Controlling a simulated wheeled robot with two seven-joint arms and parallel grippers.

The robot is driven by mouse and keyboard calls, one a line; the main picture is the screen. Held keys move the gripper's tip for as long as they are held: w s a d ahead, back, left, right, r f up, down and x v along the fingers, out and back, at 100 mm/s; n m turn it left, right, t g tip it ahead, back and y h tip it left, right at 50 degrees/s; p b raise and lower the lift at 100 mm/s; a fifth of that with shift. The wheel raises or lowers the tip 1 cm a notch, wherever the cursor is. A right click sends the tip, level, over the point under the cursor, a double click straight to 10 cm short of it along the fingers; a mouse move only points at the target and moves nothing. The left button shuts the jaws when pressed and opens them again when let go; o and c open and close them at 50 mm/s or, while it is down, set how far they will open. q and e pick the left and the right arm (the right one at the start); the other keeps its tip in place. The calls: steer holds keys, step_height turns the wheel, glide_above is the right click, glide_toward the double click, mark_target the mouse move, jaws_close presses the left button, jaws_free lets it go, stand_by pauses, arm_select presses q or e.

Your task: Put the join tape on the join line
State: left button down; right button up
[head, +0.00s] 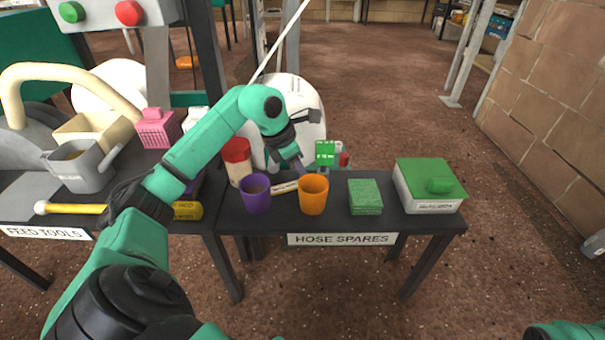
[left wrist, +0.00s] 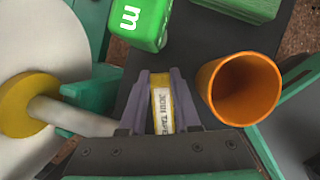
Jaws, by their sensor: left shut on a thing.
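The join tape (left wrist: 162,108), a small yellow piece with a white label reading JOIN TAPE, is between the two purple-grey fingers of my left gripper (left wrist: 163,100), which is shut on it. In the head view the left gripper (head: 297,166) is low over the hose spares table, behind the orange cup. A pale labelled strip that looks like the tape (head: 284,187) shows between the purple and orange cups. A large white roll (head: 300,95) stands behind the table, also at left in the left wrist view (left wrist: 30,60). I cannot make out a join line. My right gripper is out of view.
An orange cup (head: 313,196) stands close beside the left gripper, with a purple cup (head: 255,196) to its left. A green lettered box (head: 325,153), a green sponge-like block (head: 365,198) and a green-lidded box (head: 430,187) are to the right. A red-lidded jar (head: 237,160) stands behind.

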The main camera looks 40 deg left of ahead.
arm_select(q)
steer(key=shift+f, duration=0.1)
steer(key=c, duration=0.6)
jaws_free()
steer(key=shift+c, duration=0.2)
